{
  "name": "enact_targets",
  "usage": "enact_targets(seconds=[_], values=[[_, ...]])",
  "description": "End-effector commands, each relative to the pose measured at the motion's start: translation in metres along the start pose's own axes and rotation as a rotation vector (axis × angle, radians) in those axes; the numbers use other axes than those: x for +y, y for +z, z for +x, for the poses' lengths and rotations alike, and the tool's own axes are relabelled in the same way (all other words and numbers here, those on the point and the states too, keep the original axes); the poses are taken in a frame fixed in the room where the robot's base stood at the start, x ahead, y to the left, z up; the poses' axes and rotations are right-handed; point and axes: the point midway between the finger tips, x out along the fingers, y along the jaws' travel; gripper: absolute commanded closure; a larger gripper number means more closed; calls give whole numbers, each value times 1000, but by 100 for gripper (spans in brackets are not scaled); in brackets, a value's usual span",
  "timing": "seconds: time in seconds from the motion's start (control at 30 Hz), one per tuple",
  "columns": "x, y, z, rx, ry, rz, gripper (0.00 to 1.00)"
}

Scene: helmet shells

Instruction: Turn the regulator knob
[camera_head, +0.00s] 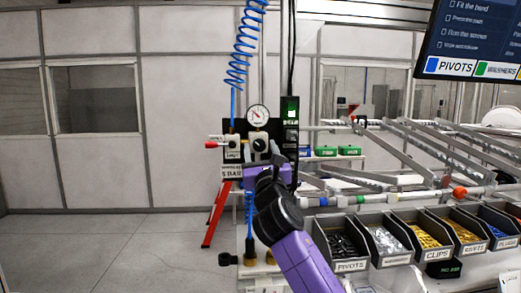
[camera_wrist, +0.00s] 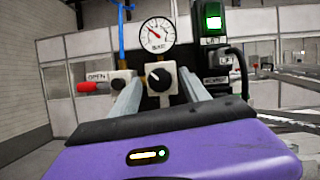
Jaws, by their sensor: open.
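The regulator knob (camera_wrist: 159,79) is a black round knob with a white pointer mark on a pale block, below a round white pressure gauge (camera_wrist: 157,34) with a red needle. In the head view the knob (camera_head: 260,145) sits just under the gauge (camera_head: 257,115) on a dark panel. My gripper (camera_wrist: 159,82) is open. In the wrist view its two grey fingers point at the panel, one on each side of the knob's block. I cannot tell whether the fingers touch it. In the head view my purple wrist hides the area below the knob.
A red-handled valve (camera_wrist: 90,87) with an OPEN label is left of the knob. A black box with a lit green display (camera_wrist: 213,17) and a cable is at right. A blue coiled hose (camera_head: 240,50) hangs above. Parts bins (camera_head: 350,266) stand at lower right.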

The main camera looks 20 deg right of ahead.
Motion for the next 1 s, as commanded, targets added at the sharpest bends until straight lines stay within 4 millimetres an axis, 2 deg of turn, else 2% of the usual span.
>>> enact_targets(seconds=[0.13,0.4,0.73,1.0], values=[[0,0,0,0,0,0,46],[0,0,0,0,0,1,99],[1,-1,-1,-1,-12,31,100],[4,-2,-2,-2,-69,172,100]])
